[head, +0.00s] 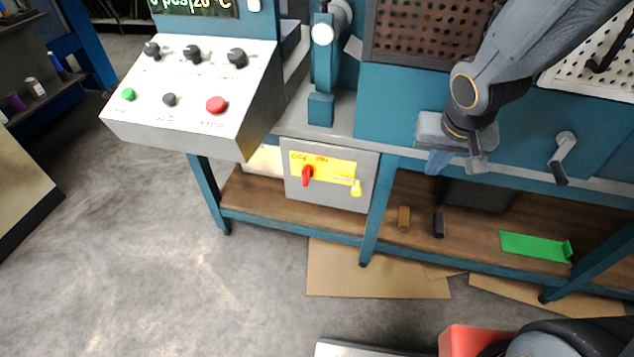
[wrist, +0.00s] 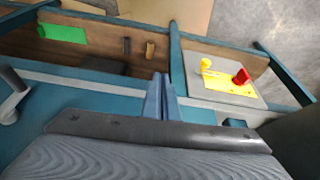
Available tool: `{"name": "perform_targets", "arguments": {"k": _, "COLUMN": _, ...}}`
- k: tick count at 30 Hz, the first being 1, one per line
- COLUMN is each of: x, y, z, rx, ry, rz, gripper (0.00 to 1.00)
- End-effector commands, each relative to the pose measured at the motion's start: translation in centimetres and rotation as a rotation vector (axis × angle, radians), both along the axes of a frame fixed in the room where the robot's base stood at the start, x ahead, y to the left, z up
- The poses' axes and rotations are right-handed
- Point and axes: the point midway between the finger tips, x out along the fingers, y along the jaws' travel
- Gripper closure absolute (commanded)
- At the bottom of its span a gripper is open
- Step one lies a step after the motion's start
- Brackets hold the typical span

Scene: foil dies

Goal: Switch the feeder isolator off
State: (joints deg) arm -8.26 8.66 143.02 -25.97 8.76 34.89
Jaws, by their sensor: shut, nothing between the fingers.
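The feeder isolator is a grey box (head: 325,196) under the bench, with a yellow plate (head: 335,167) on its front. A red handle (head: 307,176) stands roughly upright below small lettering that seems to read off and on; I cannot tell its exact setting. A yellow piece (head: 356,188) hangs at the plate's right. In the wrist view the red handle (wrist: 242,77) and yellow piece (wrist: 206,64) show at the right, apart from my fingers. My gripper (head: 435,166) is shut and empty, at the bench front, right of and above the box; its fingertips (wrist: 161,82) are together.
A sloped control panel (head: 190,85) with knobs and buttons stands at the left. A blue bench leg (head: 377,210) rises just right of the box. The lower shelf holds a green tray (head: 535,246) and small cylinders (head: 404,218). Cardboard (head: 370,275) lies on the floor.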

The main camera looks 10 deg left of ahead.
Motion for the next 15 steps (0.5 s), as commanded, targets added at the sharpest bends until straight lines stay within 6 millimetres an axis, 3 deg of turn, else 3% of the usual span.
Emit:
{"name": "perform_targets", "arguments": {"k": 1, "x": 2.1, "y": 2.1, "z": -2.7, "rx": 0.036, "ry": -0.043, "rz": 0.022, "gripper": 1.00}}
{"name": "perform_targets", "arguments": {"k": 6, "x": 5.9, "y": 9.9, "z": -6.8, "rx": 0.221, "ry": -0.132, "rz": 0.079, "gripper": 1.00}}
{"name": "perform_targets", "arguments": {"k": 12, "x": 6.3, "y": 16.5, "z": -9.5, "rx": 0.398, "ry": -0.119, "rz": 0.132, "gripper": 1.00}}
{"name": "perform_targets", "arguments": {"k": 15, "x": 6.0, "y": 17.9, "z": -10.0, "rx": 0.438, "ry": -0.104, "rz": 0.143, "gripper": 1.00}}
